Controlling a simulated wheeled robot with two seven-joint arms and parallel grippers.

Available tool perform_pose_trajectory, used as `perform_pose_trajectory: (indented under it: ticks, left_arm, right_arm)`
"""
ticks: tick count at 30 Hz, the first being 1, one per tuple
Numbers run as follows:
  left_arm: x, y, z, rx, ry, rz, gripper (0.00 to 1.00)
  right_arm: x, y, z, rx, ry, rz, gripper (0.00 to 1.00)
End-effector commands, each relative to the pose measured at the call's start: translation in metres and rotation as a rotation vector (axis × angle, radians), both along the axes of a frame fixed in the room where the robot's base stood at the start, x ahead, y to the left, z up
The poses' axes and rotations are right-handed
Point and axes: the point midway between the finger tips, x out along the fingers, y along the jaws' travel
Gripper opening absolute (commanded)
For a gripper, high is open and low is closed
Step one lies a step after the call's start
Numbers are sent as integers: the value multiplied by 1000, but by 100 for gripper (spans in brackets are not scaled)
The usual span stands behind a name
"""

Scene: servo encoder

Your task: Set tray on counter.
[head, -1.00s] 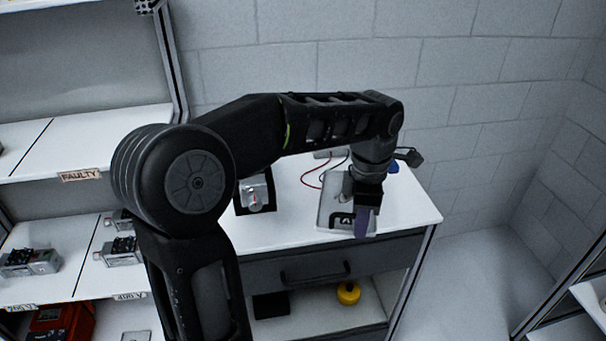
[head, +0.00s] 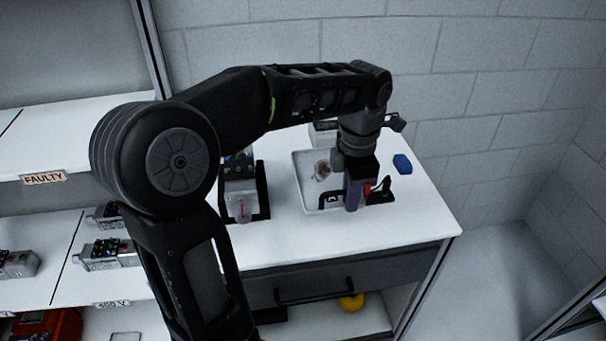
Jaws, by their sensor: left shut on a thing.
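A pale grey, shallow tray (head: 301,172) with a dark handle (head: 328,201) at its near side is at the counter, behind my left gripper. My left gripper (head: 353,203) points down at the tray's near right edge and is shut on the tray there. The fingers hide part of the grip. A small roundish item (head: 322,170) lies in the tray. The white counter (head: 420,215) is below; I cannot tell whether the tray touches it. My right gripper is not in view.
A device in a dark holder (head: 241,190) stands left of the tray. A blue object (head: 402,164) and a dark item with red (head: 381,191) are to the right. A grey box (head: 323,132) stands behind. Shelves with several servo units (head: 108,254) are at left.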

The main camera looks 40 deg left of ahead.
Motion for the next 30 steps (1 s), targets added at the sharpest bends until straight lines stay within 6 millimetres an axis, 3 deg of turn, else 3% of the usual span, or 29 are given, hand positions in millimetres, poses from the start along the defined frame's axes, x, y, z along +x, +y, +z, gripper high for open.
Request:
perform_pose_trajectory:
  ticks: [11, 22, 30]
  left_arm:
    - [0, 0, -3, 0, 0, 0, 0]
    - [-1, 0, -57, 0, 4, 0, 0]
    - [1, 1, -64, 1, -1, 0, 0]
  right_arm:
    - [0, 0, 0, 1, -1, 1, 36]
    - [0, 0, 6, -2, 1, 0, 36]
    - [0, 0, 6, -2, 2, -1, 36]
